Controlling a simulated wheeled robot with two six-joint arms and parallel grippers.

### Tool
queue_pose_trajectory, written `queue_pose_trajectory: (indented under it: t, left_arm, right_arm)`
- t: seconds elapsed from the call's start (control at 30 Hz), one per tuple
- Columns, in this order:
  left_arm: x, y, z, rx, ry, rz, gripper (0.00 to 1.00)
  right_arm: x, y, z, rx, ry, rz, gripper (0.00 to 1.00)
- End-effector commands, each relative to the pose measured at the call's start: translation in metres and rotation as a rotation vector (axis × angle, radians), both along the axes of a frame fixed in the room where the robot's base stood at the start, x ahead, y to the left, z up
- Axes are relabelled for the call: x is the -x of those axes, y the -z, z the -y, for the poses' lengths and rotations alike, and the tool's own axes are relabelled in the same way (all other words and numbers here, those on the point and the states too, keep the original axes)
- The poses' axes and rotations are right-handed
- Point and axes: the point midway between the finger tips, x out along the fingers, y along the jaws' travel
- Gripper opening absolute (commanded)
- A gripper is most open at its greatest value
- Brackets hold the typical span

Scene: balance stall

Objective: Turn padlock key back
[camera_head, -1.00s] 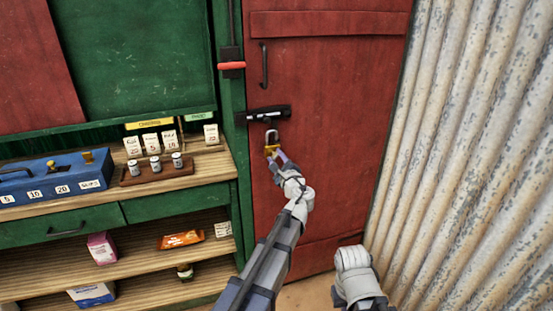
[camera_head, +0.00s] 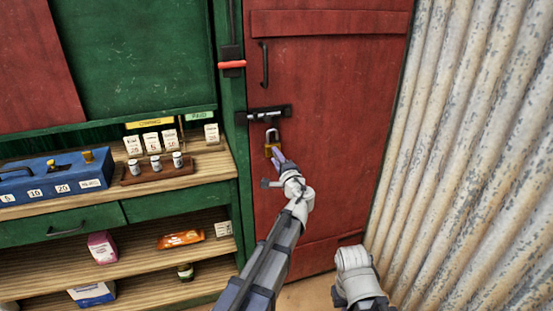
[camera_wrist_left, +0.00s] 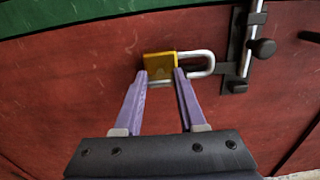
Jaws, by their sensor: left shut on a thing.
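A brass padlock (camera_head: 271,149) with a silver shackle hangs at the black bolt (camera_head: 268,113) on the red door. It also shows in the left wrist view (camera_wrist_left: 160,64), body between the fingertips and shackle to the right. My left gripper (camera_head: 277,157) is at the padlock's lower end. Its two purple fingers stand apart, one tip at each side of the body's lower end. A thin silver strip, seemingly the key (camera_wrist_left: 160,84), spans between the tips; the fingers are shut on it. Whether the shackle is locked cannot be told.
The red door has a black handle (camera_head: 264,66). A red lever (camera_head: 232,65) is on the green post. Shelves at left hold a blue cash box (camera_head: 55,178), small weights (camera_head: 155,162) and packets. A corrugated wall (camera_head: 465,150) stands at right.

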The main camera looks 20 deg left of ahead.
Motion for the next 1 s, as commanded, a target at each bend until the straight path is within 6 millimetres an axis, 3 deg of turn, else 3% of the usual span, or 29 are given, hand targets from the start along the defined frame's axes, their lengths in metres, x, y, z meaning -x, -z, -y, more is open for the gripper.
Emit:
queue_pose_trajectory:
  t: [0.63, 0.67, 0.9, 1.0]
  left_arm:
    - [0.0004, 0.0005, -0.0004, 0.038, -0.001, 0.024, 0.0]
    - [0.0004, 0.0005, -0.0004, 0.038, -0.001, 0.024, 0.42]
    - [0.0003, 0.0004, -0.0003, 0.036, -0.001, 0.023, 0.69]
    - [0.0002, 0.0003, -0.0001, 0.036, 0.0, 0.024, 0.7]
  right_arm:
    - [0.0, 0.0003, 0.0, 0.0, 0.0, 0.0, 0.0]
    - [0.0, 0.0003, 0.0, 0.0, 0.0, 0.0, 0.0]
    - [0.0, 0.0002, 0.0, 0.0, 0.0, 0.0, 0.0]
    - [0.0, 0.0002, 0.0, 0.0, 0.0, 0.0, 0.0]
